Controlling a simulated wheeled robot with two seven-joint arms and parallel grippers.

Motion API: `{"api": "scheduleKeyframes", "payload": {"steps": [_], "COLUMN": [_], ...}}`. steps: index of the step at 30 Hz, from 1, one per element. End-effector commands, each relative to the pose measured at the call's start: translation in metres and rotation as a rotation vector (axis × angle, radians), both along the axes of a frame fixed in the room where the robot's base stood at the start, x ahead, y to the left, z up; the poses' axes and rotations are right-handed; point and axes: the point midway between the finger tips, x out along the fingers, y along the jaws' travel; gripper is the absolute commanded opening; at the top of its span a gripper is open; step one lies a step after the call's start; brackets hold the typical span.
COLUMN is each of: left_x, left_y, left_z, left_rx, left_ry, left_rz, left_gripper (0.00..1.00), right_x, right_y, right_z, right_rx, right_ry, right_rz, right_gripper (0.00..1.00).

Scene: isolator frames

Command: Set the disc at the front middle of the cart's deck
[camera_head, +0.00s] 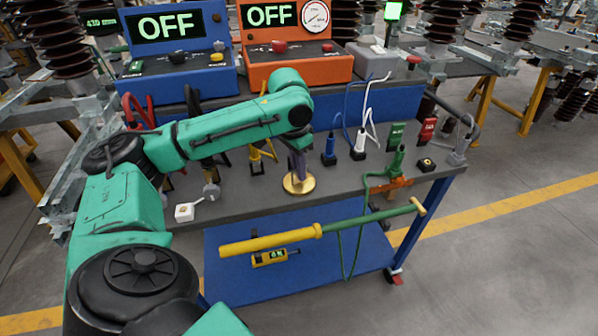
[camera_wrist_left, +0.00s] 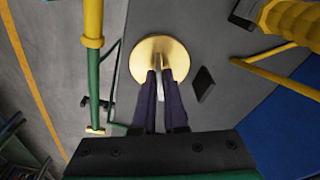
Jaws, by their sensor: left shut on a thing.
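The disc (camera_head: 299,184) is a round gold plate with an upright stem, near the front edge of the cart's grey deck (camera_head: 345,184), around the middle of its length. It also shows in the left wrist view (camera_wrist_left: 181,49), over the grey surface. My left gripper (camera_head: 299,165) is above the disc, shut on its stem, with dark fingers pointing down. In the left wrist view the fingertips (camera_wrist_left: 159,76) close around the pale stem. I cannot tell whether the disc touches the deck. My right gripper is not in view.
A yellow and green pole (camera_head: 335,227) runs along the cart's front. A small white box (camera_head: 184,212) lies left on the deck. Blue (camera_head: 329,150) and white plugs, and a green-handled tool (camera_head: 396,162), stand right of the disc. Blue and orange control boxes (camera_head: 300,70) stand behind.

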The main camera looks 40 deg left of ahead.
Motion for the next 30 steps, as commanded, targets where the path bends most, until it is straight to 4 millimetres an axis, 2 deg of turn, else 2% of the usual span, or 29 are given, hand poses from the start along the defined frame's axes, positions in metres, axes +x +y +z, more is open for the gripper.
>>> {"api": "scheduleKeyframes", "payload": {"steps": [5, 6, 8, 17, 20, 23, 30], "left_x": [0.001, 0.0, 0.0, 0.0, 0.0, -0.002, -0.009], "left_y": [0.0, 0.0, 0.0, 0.0, 0.0, 0.001, 0.002], "left_z": [0.0, -0.002, -0.002, 0.0, 0.008, 0.029, 0.094], "left_rx": [0.001, 0.001, 0.001, 0.001, 0.0, 0.001, -0.001], "left_ry": [-0.004, 0.0, 0.0, -0.001, -0.003, -0.006, -0.005], "left_rz": [0.0, 0.0, 0.0, 0.0, 0.001, 0.0, 0.0], "left_gripper": [0.0, 0.17, 0.4, 0.4, 0.4, 0.4, 0.4], "right_x": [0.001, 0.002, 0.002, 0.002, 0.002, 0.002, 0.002], "right_y": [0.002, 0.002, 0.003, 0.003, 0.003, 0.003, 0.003], "right_z": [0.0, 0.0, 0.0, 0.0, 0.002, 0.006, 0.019], "right_rx": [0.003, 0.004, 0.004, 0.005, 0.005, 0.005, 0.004], "right_ry": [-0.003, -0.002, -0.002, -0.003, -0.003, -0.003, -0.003], "right_rz": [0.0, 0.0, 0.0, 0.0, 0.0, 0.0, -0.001], "right_gripper": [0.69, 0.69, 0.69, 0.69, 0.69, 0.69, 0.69]}}
